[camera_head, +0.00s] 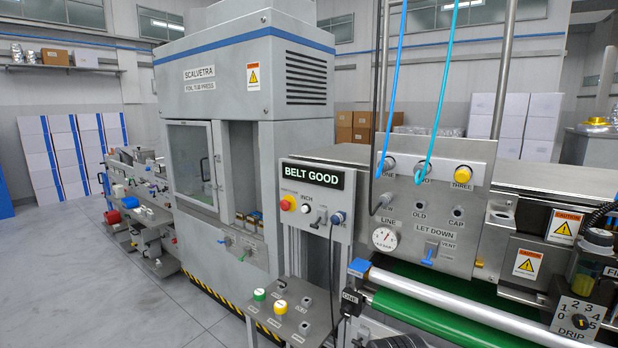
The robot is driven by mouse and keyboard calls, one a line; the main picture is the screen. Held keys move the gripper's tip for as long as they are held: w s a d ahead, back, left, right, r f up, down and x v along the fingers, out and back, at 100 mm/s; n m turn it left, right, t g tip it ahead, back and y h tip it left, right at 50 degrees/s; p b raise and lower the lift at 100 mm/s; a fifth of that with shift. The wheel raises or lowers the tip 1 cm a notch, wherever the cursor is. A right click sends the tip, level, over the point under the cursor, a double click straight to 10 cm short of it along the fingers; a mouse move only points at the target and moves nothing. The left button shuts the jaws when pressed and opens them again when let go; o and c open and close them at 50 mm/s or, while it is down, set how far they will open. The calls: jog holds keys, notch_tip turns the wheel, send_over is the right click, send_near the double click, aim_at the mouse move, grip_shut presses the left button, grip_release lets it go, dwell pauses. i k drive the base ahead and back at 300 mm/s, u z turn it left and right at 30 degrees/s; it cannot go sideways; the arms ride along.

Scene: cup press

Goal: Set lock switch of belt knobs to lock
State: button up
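A low grey sloped panel (289,330) stands at the lower middle, in front of the press. It carries a green knob (259,294) and a yellow knob (280,307), each with a small label below. To their right on the same panel are small dark switches or sockets, one upper (306,301) and one lower (304,328). Their labels are too small to read, so I cannot tell which is the lock switch or how it is set. My gripper is not in view.
Open floor (130,290) lies left.

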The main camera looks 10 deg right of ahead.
aim_at(315, 226)
jog(key=u, duration=0.15)
jog(key=k, duration=0.25)
jog(key=u, duration=1.05)
jog(key=k, duration=1.1)
jog(key=u, duration=0.65)
jog(key=i, duration=2.15)
jog(key=z, duration=0.6)
jog(key=i, duration=1.8)
jog(key=z, duration=1.65)
jog(key=i, duration=1.05)
jog(key=z, duration=1.3)
jog(key=i, duration=0.25)
jog(key=z, duration=0.05)
